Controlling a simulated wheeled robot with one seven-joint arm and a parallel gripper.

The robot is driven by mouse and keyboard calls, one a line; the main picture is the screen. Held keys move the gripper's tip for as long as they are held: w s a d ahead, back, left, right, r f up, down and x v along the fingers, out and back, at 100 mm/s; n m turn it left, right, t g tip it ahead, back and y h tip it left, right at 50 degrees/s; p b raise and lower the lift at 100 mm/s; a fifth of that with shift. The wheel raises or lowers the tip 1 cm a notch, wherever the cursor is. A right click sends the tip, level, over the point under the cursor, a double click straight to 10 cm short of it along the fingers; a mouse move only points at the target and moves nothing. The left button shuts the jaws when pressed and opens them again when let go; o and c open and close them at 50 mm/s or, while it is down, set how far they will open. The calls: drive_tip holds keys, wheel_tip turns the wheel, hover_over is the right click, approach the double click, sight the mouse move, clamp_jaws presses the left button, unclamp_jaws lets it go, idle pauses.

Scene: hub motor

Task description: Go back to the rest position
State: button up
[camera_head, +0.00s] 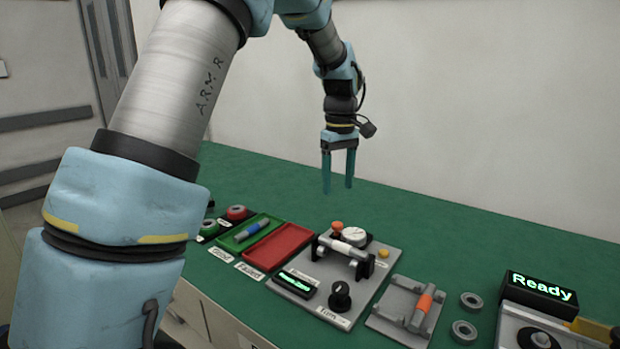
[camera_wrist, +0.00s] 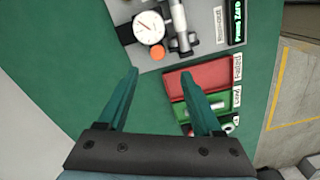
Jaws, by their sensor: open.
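My gripper (camera_head: 338,172) hangs above the green table (camera_head: 540,245), pointing down, open and empty. The gauge also shows in the wrist view (camera_wrist: 149,27). The gripper touches nothing.
A red tray (camera_head: 280,246) looks empty; a green tray (camera_head: 243,238) holds a blue-banded cylinder (camera_head: 252,230). A grey fixture (camera_head: 392,312) holds an orange-banded cylinder (camera_head: 423,306). Grey rings (camera_head: 465,330) lie beside it. A display (camera_head: 540,289) reads "Ready". The table's back is clear.

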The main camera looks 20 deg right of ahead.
drive_tip(key=s+a+f+m, duration=0.1)
drive_tip(key=a+f+m, duration=0.1)
drive_tip(key=a, duration=1.5)
drive_tip(key=s+a+f+m+t, duration=0.1)
drive_tip(key=s+a+f, duration=0.3)
drive_tip(key=s+a, duration=0.7)
drive_tip(key=a+m, duration=0.1)
drive_tip(key=a, duration=0.3)
drive_tip(key=shift+a+t, duration=0.15)
drive_tip(key=shift+t, duration=0.15)
idle(0.3)
